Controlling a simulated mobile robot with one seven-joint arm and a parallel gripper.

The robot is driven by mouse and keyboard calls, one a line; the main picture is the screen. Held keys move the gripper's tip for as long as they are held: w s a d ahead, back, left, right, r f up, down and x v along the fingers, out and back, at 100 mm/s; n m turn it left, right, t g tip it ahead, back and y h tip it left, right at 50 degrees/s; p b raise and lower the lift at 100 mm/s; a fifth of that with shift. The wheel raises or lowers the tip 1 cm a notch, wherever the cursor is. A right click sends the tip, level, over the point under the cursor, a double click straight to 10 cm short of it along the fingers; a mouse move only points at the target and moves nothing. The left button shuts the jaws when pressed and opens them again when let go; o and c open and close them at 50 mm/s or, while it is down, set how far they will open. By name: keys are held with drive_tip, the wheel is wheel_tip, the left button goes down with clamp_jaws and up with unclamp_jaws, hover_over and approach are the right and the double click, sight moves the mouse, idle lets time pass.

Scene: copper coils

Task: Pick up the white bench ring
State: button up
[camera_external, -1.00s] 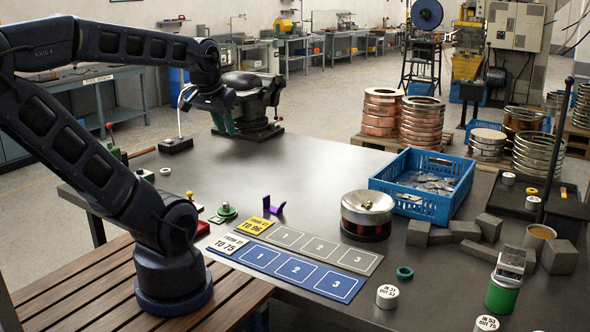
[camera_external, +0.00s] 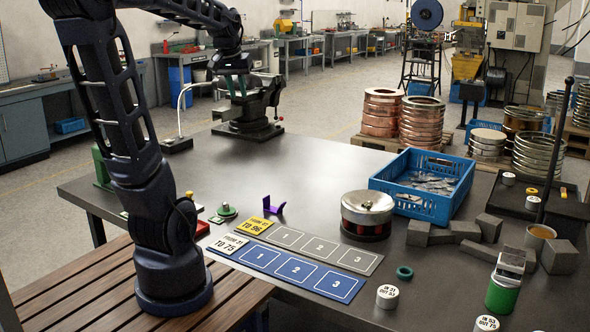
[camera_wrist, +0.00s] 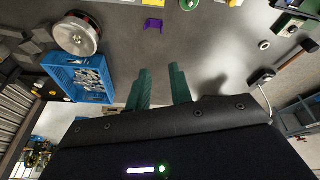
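A small white ring (camera_wrist: 264,45) lies flat on the grey workbench (camera_wrist: 215,40), right of centre in the wrist view, close to a black lamp base (camera_wrist: 262,76). In the external view my arm hides that part of the bench. My gripper (camera_external: 237,86) is above the far left part of the bench, in front of the vise. In the wrist view its two teal fingers (camera_wrist: 161,82) are apart with nothing between them. The ring is well to the right of the fingers there, not touching them.
The lamp has a thin white gooseneck (camera_external: 182,100). A dark vise (camera_external: 255,112) stands at the back left bench edge. A blue crate (camera_external: 385,190) of metal pieces, a round drum (camera_external: 367,207) and a purple bracket (camera_external: 272,205) stand farther right.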

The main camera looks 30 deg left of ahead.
drive_tip(key=w+a+f+n+g, duration=0.15)
drive_tip(key=w+a+n, duration=0.25)
drive_tip(key=w+a, duration=1.05)
drive_tip(key=w+a+f+n, duration=0.2)
drive_tip(key=w+a+f, duration=0.15)
drive_tip(key=a, duration=0.45)
drive_tip(key=w+a+f+n, duration=0.1)
drive_tip(key=w+a+f, duration=0.25)
drive_tip(key=a, duration=0.55)
drive_tip(key=s+a+f+n+g, duration=0.1)
drive_tip(key=a+f+n, duration=0.2)
drive_tip(key=a+f, duration=1.15)
drive_tip(key=s+a+f+n+g, duration=0.1)
drive_tip(key=s+a+f+n, duration=0.15)
drive_tip(key=a+f, duration=1.2)
drive_tip(key=shift+n+h, duration=0.25)
drive_tip(key=shift+h, duration=0.05)
drive_tip(key=f, duration=0.2)
drive_tip(key=a+f, duration=0.1)
drive_tip(key=f, duration=0.2)
drive_tip(key=a+f, duration=0.1)
drive_tip(key=f, duration=0.1)
drive_tip(key=shift+w+a+f, duration=0.15)
drive_tip(key=shift+w+f, duration=0.15)
drive_tip(key=shift+w, duration=0.1)
clamp_jaws()
